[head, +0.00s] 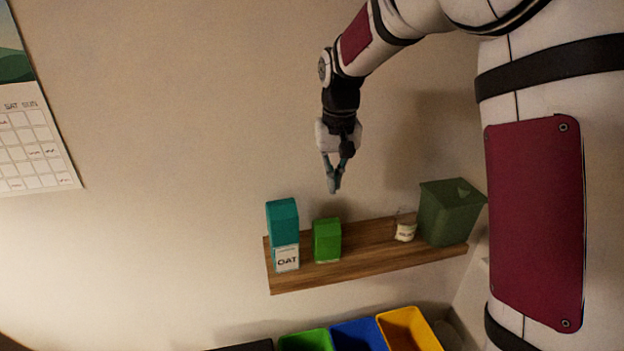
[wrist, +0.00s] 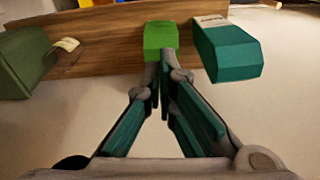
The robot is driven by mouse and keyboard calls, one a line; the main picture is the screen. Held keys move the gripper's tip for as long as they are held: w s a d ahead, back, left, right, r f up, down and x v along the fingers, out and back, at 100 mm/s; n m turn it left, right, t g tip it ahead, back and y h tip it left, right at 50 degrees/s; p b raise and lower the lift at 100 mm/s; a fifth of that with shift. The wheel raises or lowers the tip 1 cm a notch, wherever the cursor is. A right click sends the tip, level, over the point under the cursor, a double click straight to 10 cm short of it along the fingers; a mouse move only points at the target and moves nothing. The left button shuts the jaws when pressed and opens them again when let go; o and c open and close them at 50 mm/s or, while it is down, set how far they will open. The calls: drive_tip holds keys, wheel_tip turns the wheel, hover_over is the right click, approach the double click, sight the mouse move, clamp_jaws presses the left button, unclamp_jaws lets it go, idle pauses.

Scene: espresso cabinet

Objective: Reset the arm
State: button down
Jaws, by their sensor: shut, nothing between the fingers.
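My gripper (head: 335,188) hangs above the wooden shelf in the head view, with its fingers pointing down. It is shut and empty, and its closed fingers also show in the wrist view (wrist: 163,80). My arm comes in from the top right and bends down at the wrist. In the wrist view the fingertips overlap a green box (wrist: 161,37), but in the head view they are apart from it and well above it.
Green (head: 305,342), blue (head: 358,335) and yellow (head: 408,330) bins stand below. A calendar (head: 32,150) hangs at left.

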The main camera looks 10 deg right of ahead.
drive_tip(key=s+r+t+b, duration=0.2)
drive_tip(key=s+r, duration=0.6)
drive_tip(key=s, duration=0.4)
drive_tip(key=s+f+n+t+b, duration=0.1)
drive_tip(key=s+f+t, duration=0.1)
drive_tip(key=s, duration=1.1)
drive_tip(key=shift+s+f, duration=0.3)
drive_tip(key=shift+s, duration=0.05)
